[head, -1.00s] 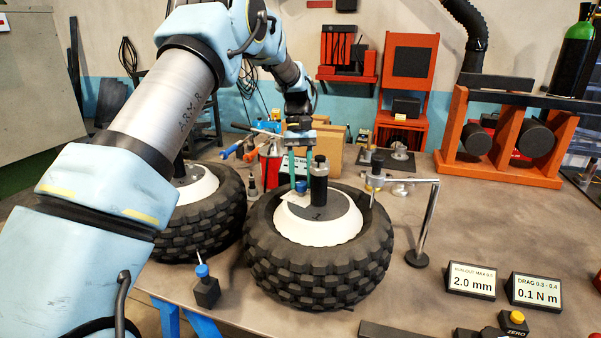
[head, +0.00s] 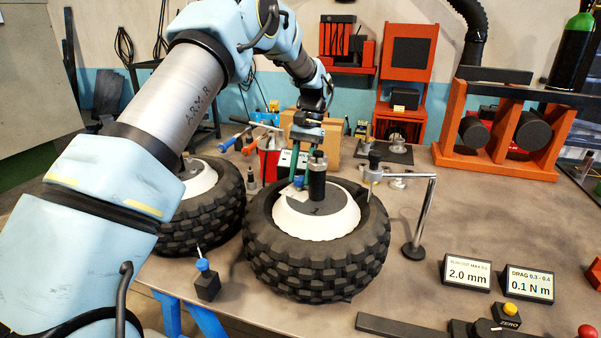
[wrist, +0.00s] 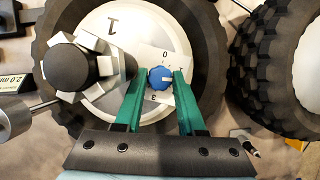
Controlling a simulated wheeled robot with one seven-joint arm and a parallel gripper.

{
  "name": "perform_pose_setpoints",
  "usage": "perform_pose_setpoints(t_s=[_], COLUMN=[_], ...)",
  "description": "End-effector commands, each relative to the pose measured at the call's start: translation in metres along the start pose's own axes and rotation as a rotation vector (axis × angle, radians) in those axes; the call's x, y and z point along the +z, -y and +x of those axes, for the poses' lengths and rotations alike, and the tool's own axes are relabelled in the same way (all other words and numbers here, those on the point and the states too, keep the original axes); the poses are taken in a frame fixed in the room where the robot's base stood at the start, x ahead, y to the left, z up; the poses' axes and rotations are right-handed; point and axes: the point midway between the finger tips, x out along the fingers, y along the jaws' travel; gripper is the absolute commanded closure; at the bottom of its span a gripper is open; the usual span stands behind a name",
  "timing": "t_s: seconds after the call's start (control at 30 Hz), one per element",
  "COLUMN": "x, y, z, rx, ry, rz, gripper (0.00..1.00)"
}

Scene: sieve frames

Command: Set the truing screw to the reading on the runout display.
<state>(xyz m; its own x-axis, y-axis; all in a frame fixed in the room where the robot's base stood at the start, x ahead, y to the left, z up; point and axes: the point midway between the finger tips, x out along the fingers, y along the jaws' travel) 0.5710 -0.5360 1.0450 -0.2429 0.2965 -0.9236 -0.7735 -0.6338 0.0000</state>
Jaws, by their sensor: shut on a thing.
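The truing screw has a blue knob (wrist: 160,79) with a white pointer mark, set on a pale dial plate (wrist: 158,58) with numbers on the wheel's white disc. My gripper (wrist: 157,84) is shut on the blue knob, one green finger on each side; in the head view my gripper (head: 299,174) reaches down behind the black hub post. The knob's pointer faces right in the wrist view, between the marks; its exact reading is too small to tell.
The drag display (head: 530,284) reads 0.1 N m. A black hub post (head: 317,176) stands beside my gripper. A dial gauge arm (head: 425,205) stands at the tire's right. Another tire (head: 205,215) sits at the left. A ZERO button (head: 510,310) is at the front right.

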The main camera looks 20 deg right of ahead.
Motion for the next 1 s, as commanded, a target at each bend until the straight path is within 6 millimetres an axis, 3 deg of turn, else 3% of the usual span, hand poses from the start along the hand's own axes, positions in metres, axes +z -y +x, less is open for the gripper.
perform_pose_setpoints(t_s=[0.33,0.37,0.6,1.0], x=[-0.0006,-0.0006,-0.0003,0.0000], y=[0.0003,0.0003,0.0000,-0.0022], z=[-0.0009,-0.0009,-0.0004,0.0005], rx=[-0.001,-0.001,0.000,0.002], ry=[-0.004,-0.004,-0.002,0.001], rz=[0.001,0.001,0.001,0.004], gripper=[1.00,0.60,0.33,0.31])
